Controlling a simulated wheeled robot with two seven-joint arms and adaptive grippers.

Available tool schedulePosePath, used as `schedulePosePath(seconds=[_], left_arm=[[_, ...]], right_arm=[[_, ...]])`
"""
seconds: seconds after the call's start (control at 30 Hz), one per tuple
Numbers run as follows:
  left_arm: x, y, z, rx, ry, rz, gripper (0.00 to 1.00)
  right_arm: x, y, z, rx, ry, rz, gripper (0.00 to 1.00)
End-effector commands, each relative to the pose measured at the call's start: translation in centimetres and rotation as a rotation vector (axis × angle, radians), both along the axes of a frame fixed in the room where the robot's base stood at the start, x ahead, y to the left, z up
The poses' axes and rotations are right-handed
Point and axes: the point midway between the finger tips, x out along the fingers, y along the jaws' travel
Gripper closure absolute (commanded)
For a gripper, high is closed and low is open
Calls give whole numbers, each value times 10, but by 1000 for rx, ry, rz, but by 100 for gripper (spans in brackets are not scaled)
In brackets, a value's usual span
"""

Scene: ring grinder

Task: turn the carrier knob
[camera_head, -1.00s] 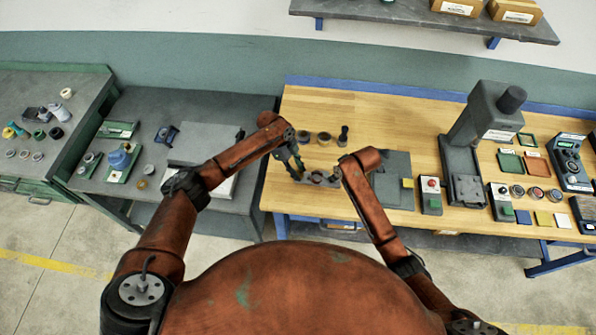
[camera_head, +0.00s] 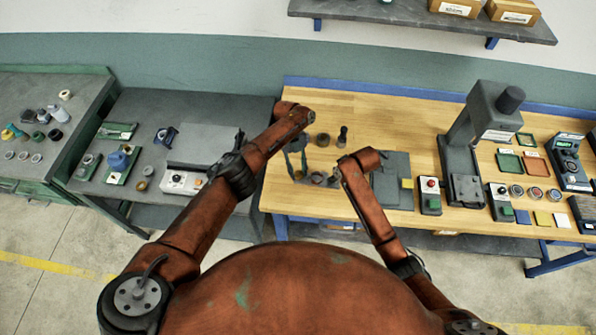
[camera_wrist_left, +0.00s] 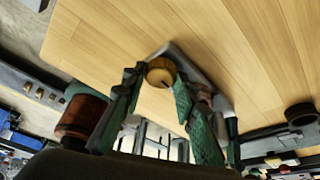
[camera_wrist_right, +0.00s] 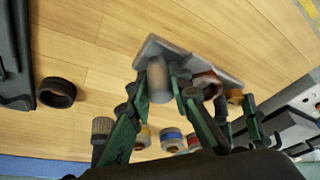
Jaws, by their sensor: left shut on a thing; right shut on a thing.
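The carrier is a small grey plate (camera_wrist_right: 205,63) on the wooden table, partly hidden by my grippers. My left gripper (camera_head: 298,177) is at its left end in the head view. In the left wrist view its fingers are shut on a round brass knob (camera_wrist_left: 160,72). The knob also shows in the right wrist view (camera_wrist_right: 235,97). My right gripper (camera_head: 333,183) is at the other end. In the right wrist view its fingers are shut on an upright grey cylinder (camera_wrist_right: 157,78) on the carrier. A reddish-brown ring (camera_wrist_right: 207,84) sits on the carrier between the grippers.
Behind the carrier stand a dark ring (camera_head: 323,140) and a small dark post (camera_head: 342,137). A grey mat (camera_head: 391,185) lies to the right, then a red-and-green button box (camera_head: 430,196) and a grey press (camera_head: 462,165). A grey bench with a pale machine (camera_head: 183,182) adjoins left.

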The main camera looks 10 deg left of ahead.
Motion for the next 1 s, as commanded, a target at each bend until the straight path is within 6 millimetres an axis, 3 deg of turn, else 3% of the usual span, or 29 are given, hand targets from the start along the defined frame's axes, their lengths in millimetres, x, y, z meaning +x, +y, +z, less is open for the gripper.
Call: schedulePosePath(seconds=[0.6,0.63,0.87,1.0], left_arm=[[-1,2,-1,4,2,-40,98],[-1,2,-1,4,2,-40,71],[-1,1,0,3,1,-40,55],[-1,1,0,1,1,-41,55]], right_arm=[[1,-1,0,-1,-1,-1,100],[1,-1,0,-1,-1,-1,100],[1,-1,0,-1,-1,-1,100],[1,-1,0,-1,-1,-1,100]])
